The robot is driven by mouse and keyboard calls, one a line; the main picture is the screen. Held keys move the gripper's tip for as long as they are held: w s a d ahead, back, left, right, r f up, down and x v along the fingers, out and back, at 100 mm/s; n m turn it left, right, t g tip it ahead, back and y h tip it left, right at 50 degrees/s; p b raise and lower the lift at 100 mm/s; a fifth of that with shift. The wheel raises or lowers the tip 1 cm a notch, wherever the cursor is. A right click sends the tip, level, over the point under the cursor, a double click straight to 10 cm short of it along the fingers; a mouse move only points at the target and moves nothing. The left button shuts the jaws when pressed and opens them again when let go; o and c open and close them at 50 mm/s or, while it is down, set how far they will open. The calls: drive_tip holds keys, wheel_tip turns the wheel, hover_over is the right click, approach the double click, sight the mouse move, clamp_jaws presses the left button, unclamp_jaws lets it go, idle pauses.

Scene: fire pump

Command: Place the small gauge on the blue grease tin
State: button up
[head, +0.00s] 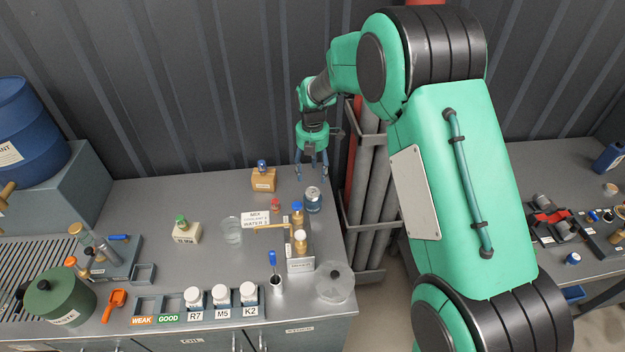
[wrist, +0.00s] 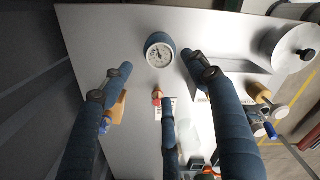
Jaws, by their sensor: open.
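The small gauge (wrist: 159,51) has a round white dial with a dark needle and faces up. It appears to sit on top of the blue grease tin (head: 313,203), whose blue side shows around the dial in the wrist view (wrist: 150,40). In the head view the tin stands upright near the right end of the bench, with a pale round top. My gripper (head: 312,177) is open and empty above and a little behind the tin. In the wrist view its blue fingers (wrist: 160,76) are spread apart, with the gauge beyond their tips and clear of them. The exact gap is hard to tell.
An orange-brown box with a blue cap (head: 263,180) stands left of the tin. A small red item (head: 275,204), a white label card (head: 256,219) and a brass valve stand (head: 300,255) are in front. Grey pipes (head: 366,170) stand beyond the bench's right edge.

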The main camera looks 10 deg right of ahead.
drive_tip(key=shift+r, duration=1.4)
drive_tip(key=shift+r, duration=0.1)
drive_tip(key=s+d+r+m+t, duration=0.1)
drive_tip(key=s+d+r+m, duration=0.3)
drive_tip(key=s+r+m, duration=0.5)
drive_tip(key=s+d+r+m+t, duration=0.2)
drive_tip(key=s+d+r+m, duration=0.15)
drive_tip(key=s+r, duration=0.8)
drive_tip(key=s+d+r+m+t, duration=0.1)
drive_tip(key=s+r+m, duration=0.1)
drive_tip(key=s+m, duration=0.5)
drive_tip(key=s+d+r+m+t, duration=0.1)
drive_tip(key=s+m, duration=0.6)
drive_tip(key=s, duration=0.9)
drive_tip(key=shift+d+r+t, duration=0.3)
drive_tip(key=shift+d+r, duration=0.5)
drive_tip(key=shift+r, duration=0.1)
